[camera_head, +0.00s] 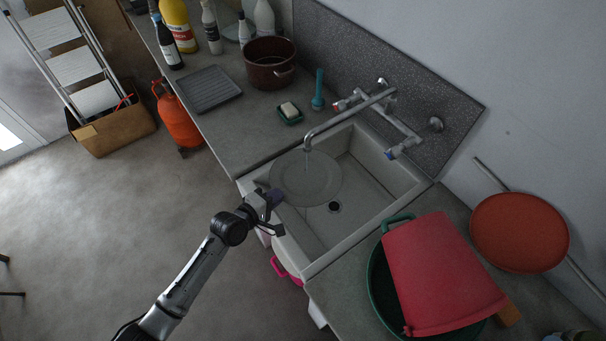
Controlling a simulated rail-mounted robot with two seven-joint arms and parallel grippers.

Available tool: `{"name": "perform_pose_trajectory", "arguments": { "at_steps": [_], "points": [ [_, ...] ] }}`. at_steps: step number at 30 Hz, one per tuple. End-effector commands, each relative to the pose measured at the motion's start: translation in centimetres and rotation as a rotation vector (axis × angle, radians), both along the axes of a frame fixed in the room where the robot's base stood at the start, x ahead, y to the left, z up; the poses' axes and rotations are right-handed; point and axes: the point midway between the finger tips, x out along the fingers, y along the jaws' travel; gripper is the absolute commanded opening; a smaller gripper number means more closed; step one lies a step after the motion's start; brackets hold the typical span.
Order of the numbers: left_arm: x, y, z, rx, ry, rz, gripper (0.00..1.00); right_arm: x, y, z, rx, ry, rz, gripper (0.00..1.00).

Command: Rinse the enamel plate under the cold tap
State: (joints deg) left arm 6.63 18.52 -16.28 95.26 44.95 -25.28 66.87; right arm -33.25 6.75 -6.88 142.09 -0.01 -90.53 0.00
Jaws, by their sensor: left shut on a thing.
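The enamel plate (312,185) is a round grey disc inside the white sink (372,212), below the tap's spout (325,126). A thin pale line, seemingly water, drops from the spout's end toward the plate. My left gripper (273,198) reaches over the sink's near left wall and is shut on the plate's near left rim. The wall tap has a blue-marked cold handle (392,153) on the right and a red-marked handle (341,105) on the left. My right gripper is not in view.
Left of the sink are a soap dish (290,118), a blue-green brush (318,90), a dark red pot (270,70), a ribbed grey tray (207,90) and several bottles. The drain (334,207) is uncovered.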

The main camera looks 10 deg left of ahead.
Motion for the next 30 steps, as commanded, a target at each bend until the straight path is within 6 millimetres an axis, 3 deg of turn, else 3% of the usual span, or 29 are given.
{"name": "perform_pose_trajectory", "arguments": {
  "at_steps": [13, 30],
  "points": [
    [0.6, 1.0, 0.1, 0.001, -0.003, 0.0, 0.0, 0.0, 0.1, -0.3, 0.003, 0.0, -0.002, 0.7],
    [0.1, 0.1, 0.2, -0.002, -0.001, 0.002, 0.0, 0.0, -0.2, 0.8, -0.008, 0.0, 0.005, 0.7]
  ]
}}
